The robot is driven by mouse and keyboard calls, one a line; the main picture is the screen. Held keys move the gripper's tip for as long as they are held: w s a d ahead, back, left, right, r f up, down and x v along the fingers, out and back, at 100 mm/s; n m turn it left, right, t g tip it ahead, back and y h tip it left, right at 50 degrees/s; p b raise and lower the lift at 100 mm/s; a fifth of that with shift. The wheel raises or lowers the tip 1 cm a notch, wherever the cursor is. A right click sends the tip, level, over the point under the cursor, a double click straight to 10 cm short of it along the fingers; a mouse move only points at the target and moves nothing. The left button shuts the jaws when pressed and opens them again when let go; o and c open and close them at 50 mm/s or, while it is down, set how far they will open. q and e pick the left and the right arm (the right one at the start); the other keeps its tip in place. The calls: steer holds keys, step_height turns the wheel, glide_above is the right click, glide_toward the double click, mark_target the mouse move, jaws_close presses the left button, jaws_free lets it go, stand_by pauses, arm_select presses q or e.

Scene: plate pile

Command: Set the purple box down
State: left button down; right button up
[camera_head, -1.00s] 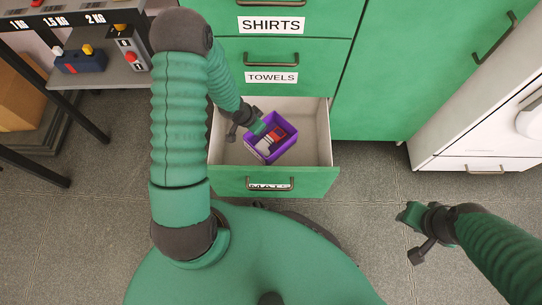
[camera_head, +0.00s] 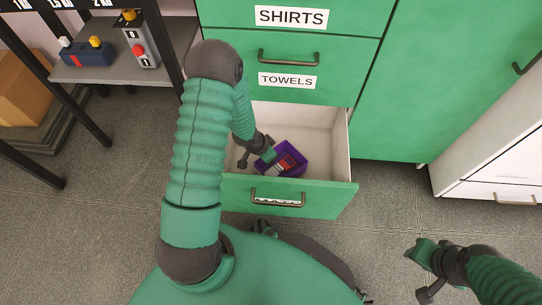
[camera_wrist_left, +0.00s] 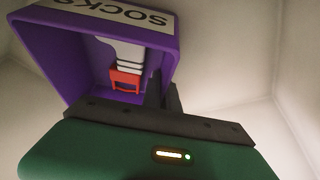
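The purple box (camera_head: 293,152) is inside the open bottom drawer (camera_head: 335,160), close behind the drawer front. It holds a red item and some white items, which also show in the left wrist view. There the purple box (camera_wrist_left: 85,60) carries a SOCKS label, seen upside down. My left gripper (camera_head: 268,153) is at the box's left side in the head view. In the left wrist view its two dark fingers (camera_wrist_left: 164,92) are close together on the box's wall. The box's underside is hidden, so contact with the drawer floor cannot be told. My right gripper (camera_head: 420,254) is away from the box, above the floor.
Closed green drawers marked SHIRTS (camera_head: 291,17) and TOWELS (camera_head: 287,81) are above the open drawer. A white cabinet (camera_head: 495,160) is at right. The drawer has bare room beside the box.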

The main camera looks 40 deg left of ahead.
arm_select(q)
steer(key=c, duration=2.1)
jaws_free()
steer(key=shift+f, duration=0.15)
steer(key=o, duration=0.5)
steer(key=shift+c, duration=0.2)
steer(key=p+v, duration=0.8)
steer(key=v, duration=0.4)
steer(key=shift+r, duration=0.2)
steer(key=s+d+r+n, duration=0.1)
steer(key=s+d+r, duration=0.1)
steer(key=d+r, duration=0.2)
steer(key=s+d+r+g, duration=0.1)
steer(key=s+d+r, duration=0.1)
steer(key=d+r, duration=0.2)
steer(key=s+d+r+n+y, duration=0.1)
steer(key=s+d+r, duration=0.1)
steer(key=d+r, duration=0.3)
step_height(320, 180, up, 4)
steer(key=shift+s+r+n+g, duration=0.1)
steer(key=shift+s+n+g, duration=0.15)
steer(key=shift+n+g, duration=0.05)
